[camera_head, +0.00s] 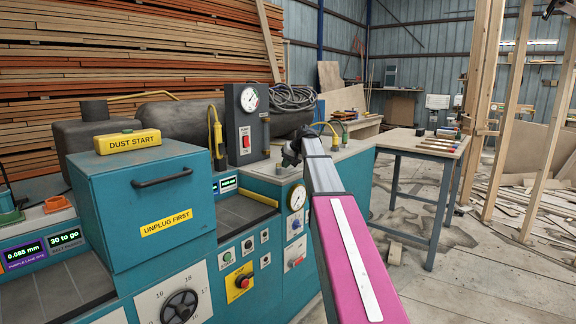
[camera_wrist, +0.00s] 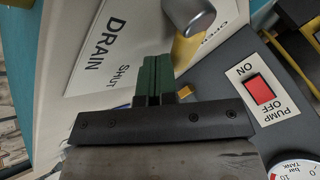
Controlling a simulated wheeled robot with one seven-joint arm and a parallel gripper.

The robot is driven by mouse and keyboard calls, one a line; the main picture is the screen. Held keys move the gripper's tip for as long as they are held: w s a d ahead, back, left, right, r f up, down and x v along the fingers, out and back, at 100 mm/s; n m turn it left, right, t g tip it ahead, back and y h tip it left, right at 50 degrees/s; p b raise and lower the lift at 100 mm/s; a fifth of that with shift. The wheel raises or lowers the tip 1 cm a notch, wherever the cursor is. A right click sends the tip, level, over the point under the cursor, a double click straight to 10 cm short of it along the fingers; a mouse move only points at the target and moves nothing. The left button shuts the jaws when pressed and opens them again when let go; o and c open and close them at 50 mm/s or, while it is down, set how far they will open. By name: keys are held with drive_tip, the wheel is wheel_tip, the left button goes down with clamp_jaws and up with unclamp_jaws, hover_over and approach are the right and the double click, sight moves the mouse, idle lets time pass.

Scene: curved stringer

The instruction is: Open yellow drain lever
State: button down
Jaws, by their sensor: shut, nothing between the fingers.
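In the wrist view, a white plate (camera_wrist: 95,50) reads DRAIN, with SHUT below it and a partly covered word at the right. A grey cylinder (camera_wrist: 188,14) stands at the top, with a yellow part (camera_wrist: 186,48) that looks like the drain lever beside it. A small yellow piece (camera_wrist: 184,92) shows right of my fingers; I cannot tell whether it belongs to the same lever. My gripper (camera_wrist: 153,62) is shut and empty, its green fingers over the plate. Contact with the lever cannot be seen. In the head view my gripper (camera_head: 290,150) is near the pump panel; the lever is not clear there.
The dark pump panel (camera_head: 240,140) with a red switch (camera_wrist: 261,89) and gauge (camera_head: 250,98) stands close by. A teal cabinet (camera_head: 145,205) is at the left. A yellow-handled device (camera_head: 216,130) stands left of the panel. A workbench (camera_head: 420,142) stands right.

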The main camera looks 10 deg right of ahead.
drive_tip(key=n, duration=0.1)
drive_tip(key=w+a+n+g+y, duration=0.1)
drive_tip(key=shift+w+n, duration=0.1)
drive_tip(key=shift+n, duration=0.3)
drive_tip(key=shift+a+n+g, duration=0.2)
drive_tip(key=shift+n+g, duration=0.1)
drive_tip(key=shift+g, duration=0.1)
drive_tip(key=shift+w+a, duration=0.15)
drive_tip(key=shift+a, duration=0.45)
drive_tip(key=shift+w+a+n+g+y, duration=0.2)
drive_tip(key=shift+a+n+g+y, duration=0.1)
drive_tip(key=shift+n, duration=0.3)
drive_tip(key=shift+s+a, duration=0.1)
drive_tip(key=shift+a, duration=0.3)
